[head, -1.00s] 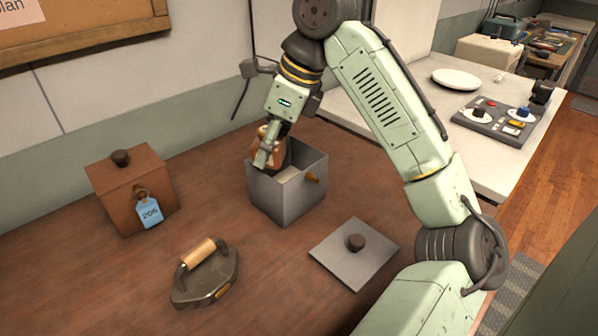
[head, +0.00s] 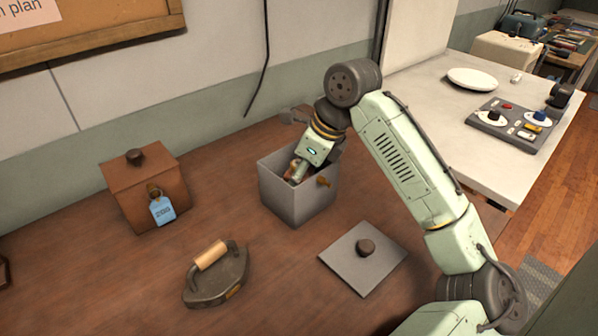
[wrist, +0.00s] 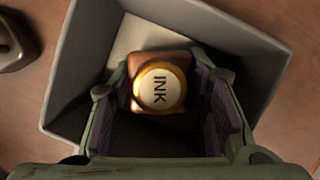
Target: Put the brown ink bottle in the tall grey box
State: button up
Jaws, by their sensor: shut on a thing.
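The tall grey box (head: 296,200) stands open on the brown table, with a brass knob on its side. My gripper (head: 297,172) reaches down inside it. The brown ink bottle (head: 290,177) is between my fingers and mostly hidden by the box wall and the gripper. In the wrist view the bottle (wrist: 160,90) shows its round cap marked INK, with my gripper (wrist: 168,105) shut on its sides. The box walls (wrist: 75,75) surround it. I cannot tell whether the bottle touches the box floor.
A grey lid (head: 362,258) with a dark knob lies flat right of the box. An old flat iron (head: 216,275) stands at the front. A closed brown box (head: 145,188) with a blue tag stands at the left. The table between them is clear.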

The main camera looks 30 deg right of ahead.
jog(key=shift+f, duration=0.2)
jog(key=o, duration=1)
jog(key=b+v, duration=0.1)
jog(key=v, duration=1.1)
jog(key=shift+r, duration=0.15)
